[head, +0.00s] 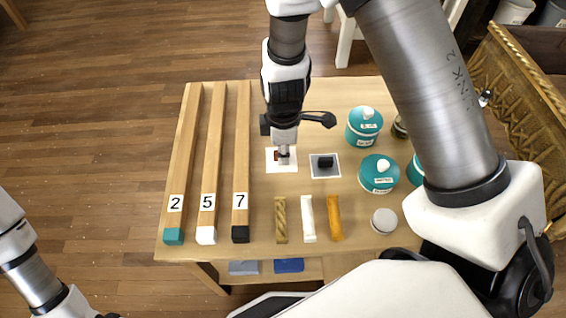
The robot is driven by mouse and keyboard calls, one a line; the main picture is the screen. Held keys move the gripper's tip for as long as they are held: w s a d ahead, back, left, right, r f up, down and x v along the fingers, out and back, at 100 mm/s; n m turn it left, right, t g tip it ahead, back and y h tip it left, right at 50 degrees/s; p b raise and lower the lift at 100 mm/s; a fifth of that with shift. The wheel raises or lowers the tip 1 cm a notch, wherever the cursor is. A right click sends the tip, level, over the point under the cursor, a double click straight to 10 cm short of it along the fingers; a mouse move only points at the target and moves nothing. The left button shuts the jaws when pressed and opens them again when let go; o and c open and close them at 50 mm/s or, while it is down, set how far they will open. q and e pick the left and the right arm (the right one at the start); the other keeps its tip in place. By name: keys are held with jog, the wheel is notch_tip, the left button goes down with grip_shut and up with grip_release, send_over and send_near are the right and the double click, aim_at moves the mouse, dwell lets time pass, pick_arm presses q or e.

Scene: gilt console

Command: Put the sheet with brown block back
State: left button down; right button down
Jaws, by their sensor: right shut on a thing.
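The white sheet (272,167) with a small brown block (277,156) lies near the middle of the wooden table. My right gripper (284,158) reaches straight down over it and is shut on the brown block, hiding part of it. I cannot tell whether the sheet touches the tabletop or hangs just above it. A grey sheet with a black block (325,163) lies just right of it, apart. My left arm shows at the lower left, with its gripper out of view.
Three long bars marked 2 (175,203), 5 (208,203) and 7 (240,201) lie left. Three short sticks (308,218) lie in front. Teal jars (364,126) and a round white-topped item (384,220) stand right. Grey and blue items (289,265) sit on a lower shelf.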

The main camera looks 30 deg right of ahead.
jog(key=f, duration=0.3)
jog(key=shift+s+b, duration=0.2)
jog(key=shift+b, duration=0.2)
jog(key=shift+w+f, duration=0.15)
jog(key=shift+f, duration=0.3)
jog(key=c, duration=1.2)
grip_release()
jog(key=shift+r, duration=0.1)
jog(key=shift+o, duration=0.2)
jog(key=shift+r, duration=0.1)
jog(key=shift+r, duration=0.3)
notch_tip(320, 180, up, 12)
jog(key=p, duration=0.2)
jog(key=shift+f+p, duration=0.2)
jog(key=shift+p, duration=0.15)
jog(key=shift+f, duration=0.1)
